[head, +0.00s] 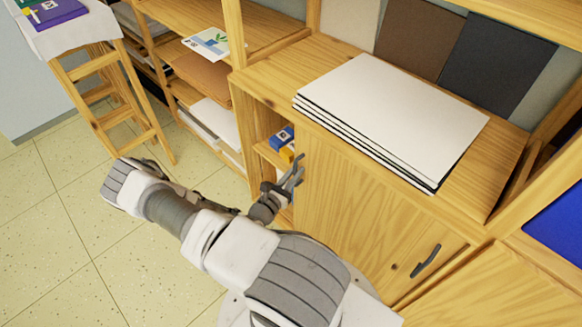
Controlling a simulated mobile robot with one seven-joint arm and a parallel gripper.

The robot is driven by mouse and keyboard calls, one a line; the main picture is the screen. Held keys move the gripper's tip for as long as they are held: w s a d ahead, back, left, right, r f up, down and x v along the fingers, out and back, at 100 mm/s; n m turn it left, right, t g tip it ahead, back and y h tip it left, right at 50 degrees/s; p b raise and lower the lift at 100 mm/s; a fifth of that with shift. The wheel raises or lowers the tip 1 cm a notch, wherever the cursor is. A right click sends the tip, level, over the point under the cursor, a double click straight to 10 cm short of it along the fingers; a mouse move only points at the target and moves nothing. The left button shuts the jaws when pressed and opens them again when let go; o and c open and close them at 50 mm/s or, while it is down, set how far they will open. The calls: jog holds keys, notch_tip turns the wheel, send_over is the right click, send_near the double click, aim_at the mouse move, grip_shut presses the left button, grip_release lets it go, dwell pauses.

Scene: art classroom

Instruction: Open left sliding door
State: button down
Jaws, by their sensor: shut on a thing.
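The left sliding door (345,200) is a light wood panel on the low cabinet in the head view. A narrow opening (265,122) shows between its left edge and the cabinet's left post. My gripper (293,178) is at the door's left edge, in front of the opening. It is shut on what appears to be that door's handle; the fingers and wrist hide most of the contact. A dark bar handle (426,262) is on the cabinet front farther right, clear of my gripper.
Blue and yellow items (283,139) stand inside the opening. A stack of white boards (392,115) lies on the cabinet top. An open shelf (200,75) with papers stands to the left, and a wooden stool (110,95) beyond it. The tiled floor (60,240) at left is clear.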

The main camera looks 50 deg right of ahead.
jog(key=shift+s+a+f, duration=0.1)
jog(key=shift+s, duration=0.3)
jog(key=c, duration=1.2)
grip_release()
jog(key=shift+o, duration=0.2)
jog(key=s+a+p, duration=0.1)
jog(key=a, duration=1.6)
jog(key=shift+s+a, duration=0.2)
